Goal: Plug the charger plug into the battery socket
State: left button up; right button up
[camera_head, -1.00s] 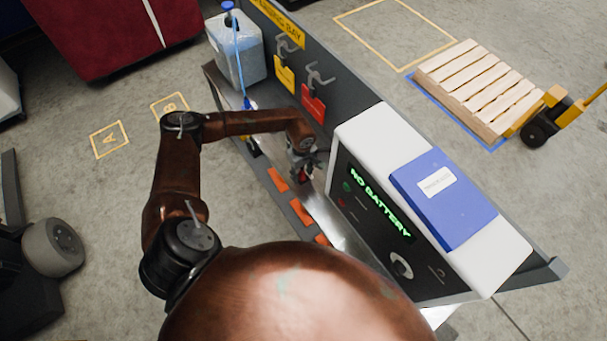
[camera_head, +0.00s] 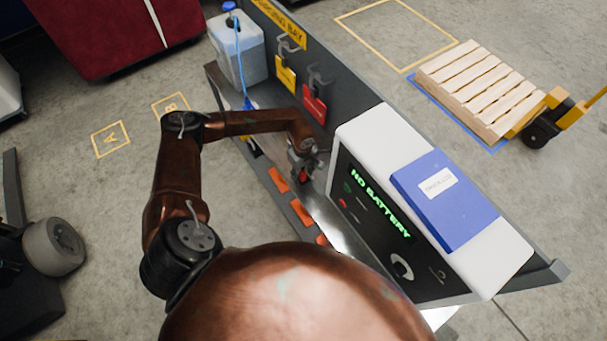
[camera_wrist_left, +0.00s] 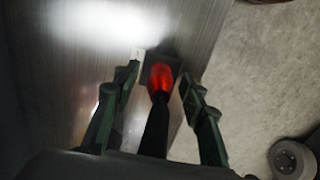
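My left gripper (camera_head: 303,172) is low over the metal shelf of the charging bay, beside the white charger cabinet (camera_head: 381,122). In the left wrist view its two dark green fingers (camera_wrist_left: 160,75) stand on either side of a red and black piece, which looks like the charger plug (camera_wrist_left: 160,78). The fingertips appear to touch the sides of its dark block. A black stem or cable runs from it back toward my palm. In the head view only a bit of red shows at the fingers. I cannot make out the battery socket. My right gripper is not in view.
The cabinet display (camera_head: 380,204) reads "NO BATTERY", and a blue binder (camera_head: 443,198) lies on top. Orange blocks (camera_head: 301,213) line the shelf's front edge. Yellow (camera_head: 285,74) and red (camera_head: 314,104) tags hang on the back panel. A translucent jug (camera_head: 238,58) stands at the far end.

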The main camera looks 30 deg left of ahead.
aim_at(303, 169)
pick_arm(q)
jog(key=shift+c, duration=0.2)
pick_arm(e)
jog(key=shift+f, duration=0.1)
pick_arm(q)
grip_shut()
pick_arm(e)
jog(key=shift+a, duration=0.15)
pick_arm(q)
jog(key=shift+r, duration=0.2)
dwell(0.4)
